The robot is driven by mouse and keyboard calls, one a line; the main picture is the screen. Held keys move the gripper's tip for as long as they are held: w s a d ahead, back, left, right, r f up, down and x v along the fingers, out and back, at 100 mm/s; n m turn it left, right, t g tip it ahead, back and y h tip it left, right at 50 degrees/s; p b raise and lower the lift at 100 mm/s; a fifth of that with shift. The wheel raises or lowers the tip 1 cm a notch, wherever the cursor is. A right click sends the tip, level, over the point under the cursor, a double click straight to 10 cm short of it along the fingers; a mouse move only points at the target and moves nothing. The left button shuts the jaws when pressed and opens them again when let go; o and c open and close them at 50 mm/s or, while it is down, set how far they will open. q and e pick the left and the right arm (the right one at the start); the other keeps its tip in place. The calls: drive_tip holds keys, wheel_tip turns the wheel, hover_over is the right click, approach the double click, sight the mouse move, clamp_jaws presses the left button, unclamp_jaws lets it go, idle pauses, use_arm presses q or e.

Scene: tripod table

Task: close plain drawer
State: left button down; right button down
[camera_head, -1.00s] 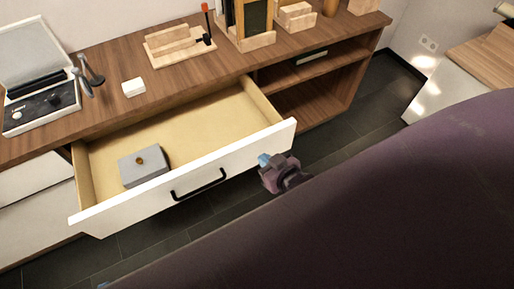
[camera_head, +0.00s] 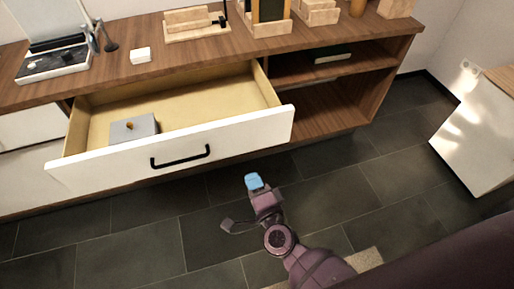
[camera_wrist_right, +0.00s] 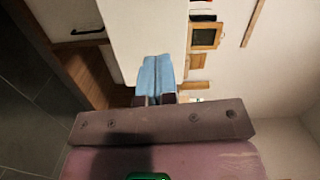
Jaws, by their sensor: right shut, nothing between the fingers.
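The plain drawer (camera_head: 230,140) is white-fronted with a black bar handle (camera_head: 180,158) and stands pulled out of the wooden cabinet. A grey box with a small brass-coloured knob (camera_head: 133,128) lies inside it, towards the left. My right gripper (camera_head: 254,181) has light blue fingertips and is shut and empty. It is in front of the drawer, below and right of the handle, apart from the drawer front in the head view. In the right wrist view the blue fingers (camera_wrist_right: 156,76) are together, with a white panel beyond them. My left gripper is not in view.
The wooden cabinet top (camera_head: 185,50) carries a dark-topped device (camera_head: 52,64), a small white block (camera_head: 141,55) and wooden stands. Open shelves (camera_head: 335,90) are right of the drawer. The dark tiled floor (camera_head: 130,240) in front is clear. A white cabinet (camera_head: 480,135) stands at right.

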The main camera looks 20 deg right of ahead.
drive_tip(key=d+m+h, duration=0.1)
drive_tip(key=m, duration=0.1)
drive_tip(key=b, duration=0.1)
approach(242, 133)
drive_tip(key=shift+h, duration=0.3)
drive_tip(key=w, duration=0.6)
drive_tip(key=shift+a+f, duration=0.1)
drive_tip(key=shift+f, duration=0.1)
drive_tip(key=shift+w, duration=0.6)
drive_tip(key=shift+w+r, duration=0.1)
drive_tip(key=shift+w, duration=0.05)
